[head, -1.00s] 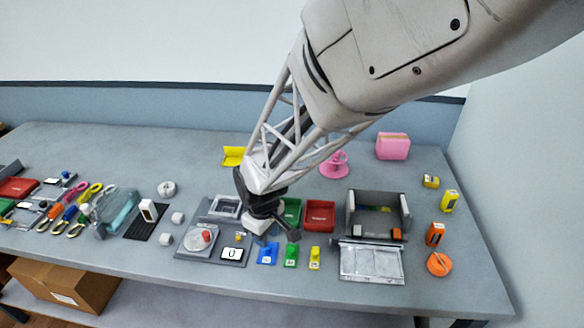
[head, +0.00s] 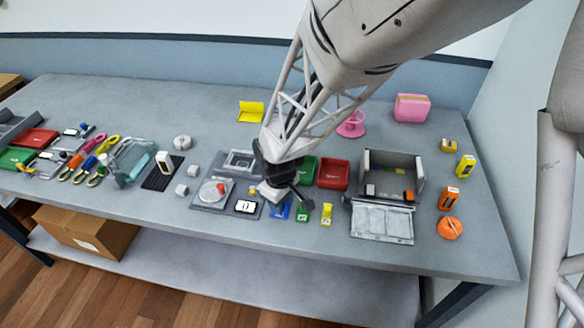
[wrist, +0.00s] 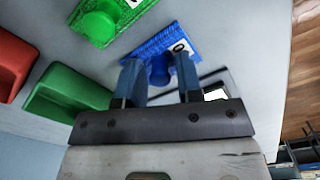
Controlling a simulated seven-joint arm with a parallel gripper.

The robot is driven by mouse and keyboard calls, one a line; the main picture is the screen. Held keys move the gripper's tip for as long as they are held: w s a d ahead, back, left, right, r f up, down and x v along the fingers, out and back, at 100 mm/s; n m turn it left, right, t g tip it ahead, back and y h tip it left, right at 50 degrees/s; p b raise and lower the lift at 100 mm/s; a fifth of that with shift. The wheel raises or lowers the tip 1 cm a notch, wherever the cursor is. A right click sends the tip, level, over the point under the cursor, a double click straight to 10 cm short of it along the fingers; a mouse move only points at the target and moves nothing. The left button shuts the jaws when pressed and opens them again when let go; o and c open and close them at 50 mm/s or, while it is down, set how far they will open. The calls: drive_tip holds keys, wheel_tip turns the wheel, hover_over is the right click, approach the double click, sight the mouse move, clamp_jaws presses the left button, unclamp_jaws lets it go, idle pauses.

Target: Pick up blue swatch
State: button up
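The blue swatch (head: 280,210) lies flat near the front of the table and is partly hidden by my gripper in the head view. In the wrist view the blue swatch (wrist: 188,42) shows a textured blue face, a white label with a dark mark and a raised round knob. My gripper (wrist: 159,68) is open. Its two fingers stand on either side of the knob, and small gaps seem to show between them and it. In the head view my gripper (head: 275,193) is right at the swatch, with its fingertips mostly hidden.
A green swatch (head: 302,213) and a yellow swatch (head: 327,215) lie just right. Green (head: 306,170) and red (head: 332,175) bins stand behind. A grey plate with a phone-like card (head: 246,207) lies to the left. The table's front strip is clear.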

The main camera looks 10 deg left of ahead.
clamp_jaws()
drive_tip(key=shift+r, duration=0.1)
drive_tip(key=shift+r, duration=0.75)
wheel_tip(320, 180, up, 2)
drive_tip(key=s+d+r, duration=0.1)
drive_tip(key=s+d, duration=0.7)
drive_tip(key=s, duration=0.5)
drive_tip(key=shift+s+d+r, duration=0.15)
drive_tip(key=shift+s+d, duration=0.05)
drive_tip(key=shift+d, duration=0.2)
